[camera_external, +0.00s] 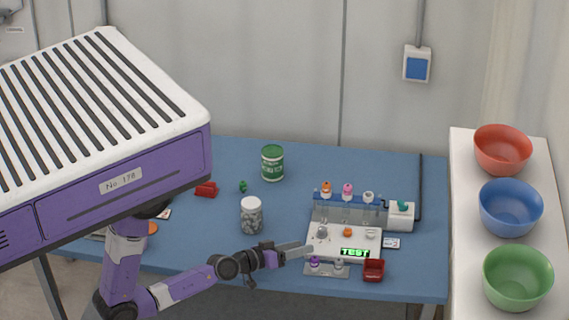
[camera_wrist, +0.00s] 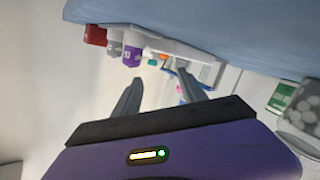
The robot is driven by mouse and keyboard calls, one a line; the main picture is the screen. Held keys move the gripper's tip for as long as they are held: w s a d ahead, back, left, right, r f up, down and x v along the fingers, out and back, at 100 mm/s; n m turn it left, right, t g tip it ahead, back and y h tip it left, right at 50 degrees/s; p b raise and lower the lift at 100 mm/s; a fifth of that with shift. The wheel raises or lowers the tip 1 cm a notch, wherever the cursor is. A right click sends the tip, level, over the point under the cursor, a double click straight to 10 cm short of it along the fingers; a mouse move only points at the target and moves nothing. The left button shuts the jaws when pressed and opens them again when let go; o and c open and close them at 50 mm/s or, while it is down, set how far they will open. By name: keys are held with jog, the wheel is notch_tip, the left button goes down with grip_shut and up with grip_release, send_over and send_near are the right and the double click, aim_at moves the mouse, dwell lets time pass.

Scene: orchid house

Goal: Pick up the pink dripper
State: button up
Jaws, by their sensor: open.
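The pink dripper (camera_external: 347,190) stands upright in the blue-topped rack (camera_external: 350,200) at the back of the test station, between an orange-topped dripper (camera_external: 326,189) and a white-topped one (camera_external: 369,197). In the wrist view, a small pink patch (camera_wrist: 179,91), probably the same dripper, shows beside the right finger, mostly hidden. My gripper (camera_external: 306,249) is open and empty at the left front edge of the station, in front of and below the rack. In the wrist view, my gripper (camera_wrist: 158,80) has its fingers spread with nothing between them.
A purple dripper (camera_external: 315,264) and a grey one (camera_external: 339,265) stand at the front, beside a red box (camera_external: 374,270). A jar with grey contents (camera_external: 251,215) stands left; a green jar (camera_external: 272,163) is behind it. Bowls, including a blue one (camera_external: 511,208), stand on the right shelf.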

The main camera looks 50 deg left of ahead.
jog(key=w+d+r+h, duration=0.2)
jog(key=w+r, duration=0.2)
jog(key=w, duration=0.4)
jog(key=w+d+r+m+h, duration=0.1)
jog(key=w+r, duration=0.4)
jog(key=w, duration=0.2)
jog(key=w+d+r+h, duration=0.2)
jog(key=w+r, duration=0.2)
jog(key=w, duration=0.4)
jog(key=m+g+h+b, duration=0.3)
jog(key=m+g+b, duration=0.25)
jog(key=m, duration=0.45)
send_near(348, 186)
jog(key=w+d, duration=0.6)
jog(key=w, duration=0.1)
jog(key=shift+w+d+f, duration=0.1)
jog(key=shift+f, duration=0.05)
jog(key=s+a+m, duration=0.1)
jog(key=s+a+m+g+b, duration=0.1)
jog(key=a, duration=0.1)
jog(key=s+a+m+g, duration=0.1)
jog(key=a, duration=0.1)
jog(key=shift+s+f+m+h, duration=0.25)
jog(key=shift+s+m+h, duration=0.05)
jog(key=shift+h, duration=0.1)
jog(key=shift+s+a+b, duration=0.25)
jog(key=shift+b, duration=0.05)
jog(key=shift+g, duration=0.35)
jog(key=shift+p+x, duration=0.85)
jog(key=shift+x, duration=2.9)
